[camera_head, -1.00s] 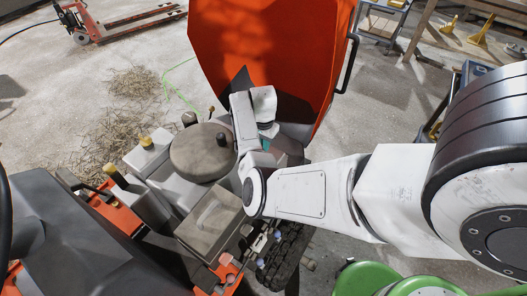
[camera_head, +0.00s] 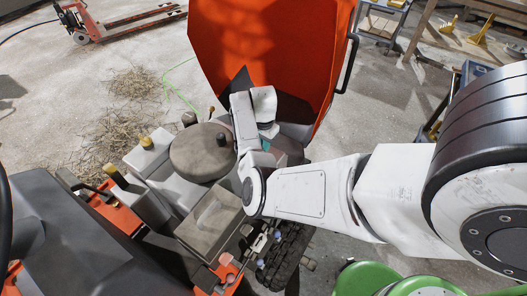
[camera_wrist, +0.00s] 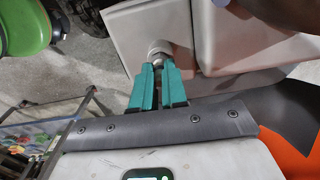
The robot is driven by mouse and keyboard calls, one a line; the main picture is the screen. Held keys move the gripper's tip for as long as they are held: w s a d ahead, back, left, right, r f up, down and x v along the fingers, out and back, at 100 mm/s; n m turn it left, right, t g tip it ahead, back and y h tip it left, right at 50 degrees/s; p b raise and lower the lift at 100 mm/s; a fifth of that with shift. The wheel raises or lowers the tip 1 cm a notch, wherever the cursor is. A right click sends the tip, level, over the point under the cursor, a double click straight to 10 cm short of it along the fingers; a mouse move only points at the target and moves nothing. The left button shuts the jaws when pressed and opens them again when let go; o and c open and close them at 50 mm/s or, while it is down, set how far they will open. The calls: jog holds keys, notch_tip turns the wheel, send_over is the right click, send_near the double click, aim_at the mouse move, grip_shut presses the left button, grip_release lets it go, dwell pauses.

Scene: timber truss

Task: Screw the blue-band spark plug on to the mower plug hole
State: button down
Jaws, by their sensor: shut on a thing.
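In the wrist view my gripper (camera_wrist: 159,70) has its two teal fingers closed around the end of a pale metallic plug (camera_wrist: 159,49). The plug's far end meets the side of a light grey engine block (camera_wrist: 122,26). No blue band shows on it, and the plug hole is hidden behind it. I cannot tell how deep the plug sits. In the head view the mower's engine (camera_head: 203,152) has a round brown cover, and my arm reaches down beside it. My fingertips and the plug are hidden there behind my arm.
The raised orange hood (camera_head: 265,45) stands just behind my wrist. Small pale and pinkish parts (camera_head: 227,259) sit on the mower's near side. A workbench (camera_head: 440,25) is at the back right. Straw and a red pallet jack (camera_head: 110,22) lie back left.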

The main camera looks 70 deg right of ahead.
jog(key=m, duration=0.6)
jog(key=shift+f+m, duration=0.1)
jog(key=shift+m, duration=0.2)
jog(key=m+b, duration=0.1)
jog(key=m, duration=0.5)
jog(key=shift+m, duration=0.3)
jog(key=c, duration=1.1)
grip_release()
notch_tip(320, 180, up, 11)
jog(key=shift+p, duration=0.45)
jog(key=shift+f, duration=0.1)
